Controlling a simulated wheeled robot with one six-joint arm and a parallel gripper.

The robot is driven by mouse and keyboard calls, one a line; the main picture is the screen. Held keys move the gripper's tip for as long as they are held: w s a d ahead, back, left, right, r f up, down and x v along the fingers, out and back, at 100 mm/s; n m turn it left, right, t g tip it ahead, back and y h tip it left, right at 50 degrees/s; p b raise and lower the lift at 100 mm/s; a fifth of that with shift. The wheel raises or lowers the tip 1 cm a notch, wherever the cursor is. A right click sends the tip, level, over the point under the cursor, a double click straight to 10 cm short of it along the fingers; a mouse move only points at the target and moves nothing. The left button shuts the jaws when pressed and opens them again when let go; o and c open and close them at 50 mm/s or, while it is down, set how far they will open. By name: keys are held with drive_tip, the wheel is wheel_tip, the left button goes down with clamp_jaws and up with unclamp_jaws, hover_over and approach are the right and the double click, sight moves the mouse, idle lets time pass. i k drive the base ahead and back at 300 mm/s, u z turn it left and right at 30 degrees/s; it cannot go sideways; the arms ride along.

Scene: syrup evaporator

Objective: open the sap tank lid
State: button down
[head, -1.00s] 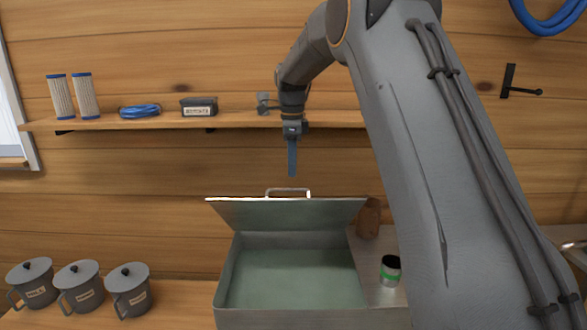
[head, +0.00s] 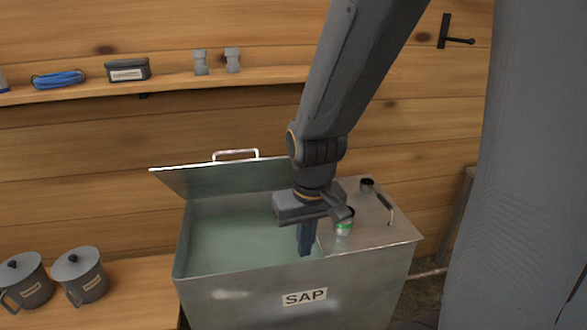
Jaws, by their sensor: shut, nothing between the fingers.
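The sap tank (head: 230,292) is a grey metal box labelled SAP, with pale greenish liquid inside. Its lid (head: 190,182) stands raised and tilted back along the rear edge, with a pale bar handle (head: 236,152) on its top edge. The left part of the tank is uncovered. My gripper (head: 306,250) points down over the right side of the opening, in front of the lid and apart from its handle. It is shut and empty. My arm and gripper hide the lid's right end.
A small can with a green band (head: 343,222) stands on the tank's fixed right top, close to my gripper. A dark cap (head: 367,185) and a handle (head: 385,209) are there too. Lidded grey pots (head: 82,275) stand at the left. A wall shelf (head: 190,80) runs behind.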

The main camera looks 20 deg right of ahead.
sight(215, 179)
drive_tip(key=z, duration=1.2)
drive_tip(key=k, duration=0.85)
drive_tip(key=u, duration=1.45)
